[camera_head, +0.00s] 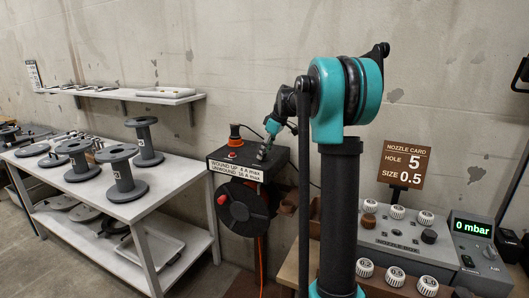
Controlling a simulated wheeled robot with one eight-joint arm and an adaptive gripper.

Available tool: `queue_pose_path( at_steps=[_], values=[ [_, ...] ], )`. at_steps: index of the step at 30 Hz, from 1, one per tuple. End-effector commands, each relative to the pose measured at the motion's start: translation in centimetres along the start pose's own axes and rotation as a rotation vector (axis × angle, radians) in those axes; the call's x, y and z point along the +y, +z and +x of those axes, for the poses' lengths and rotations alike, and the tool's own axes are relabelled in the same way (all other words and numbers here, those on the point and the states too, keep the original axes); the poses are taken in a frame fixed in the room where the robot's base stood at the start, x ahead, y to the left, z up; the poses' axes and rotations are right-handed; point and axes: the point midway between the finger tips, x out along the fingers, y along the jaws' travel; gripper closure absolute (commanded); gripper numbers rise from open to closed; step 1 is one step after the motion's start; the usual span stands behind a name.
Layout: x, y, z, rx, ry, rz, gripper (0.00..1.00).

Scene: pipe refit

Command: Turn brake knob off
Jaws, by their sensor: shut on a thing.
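My gripper (262,154) points down at the right part of the housing's top, just above the label. It is shut on a small part there, which seems to be the brake knob; the jaws hide it, so its setting cannot be read. A small red button (232,155) sits on the housing left of my gripper. A red round piece (222,199) shows at the drum's left edge.
An orange-and-black fitting (235,132) with a cable stands on the housing behind my gripper. A grey table (150,184) with spools is at left, under a wall shelf (150,97). A nozzle box (398,241) and a gauge reading 0 mbar (473,227) are at right.

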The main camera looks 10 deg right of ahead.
Motion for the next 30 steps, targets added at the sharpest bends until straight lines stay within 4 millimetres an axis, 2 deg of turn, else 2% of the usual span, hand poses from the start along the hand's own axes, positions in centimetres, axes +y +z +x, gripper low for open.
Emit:
queue_pose_path(
  at_steps=[4, 5, 9, 20, 25, 30],
  values=[
    [0.1, 0.0, 0.0, 0.000, 0.001, 0.000, 0.90],
    [0.0, 0.0, 0.0, 0.000, 0.001, 0.000, 0.58],
    [0.0, 0.0, 0.0, 0.000, 0.001, 0.000, 0.41],
    [0.0, 0.0, -0.3, 0.000, 0.001, 0.001, 0.40],
    [0.1, 0.1, -2.4, 0.000, 0.001, 0.002, 0.40],
    [0.0, 0.0, -5.9, 0.000, 0.001, 0.002, 0.40]
  ],
)
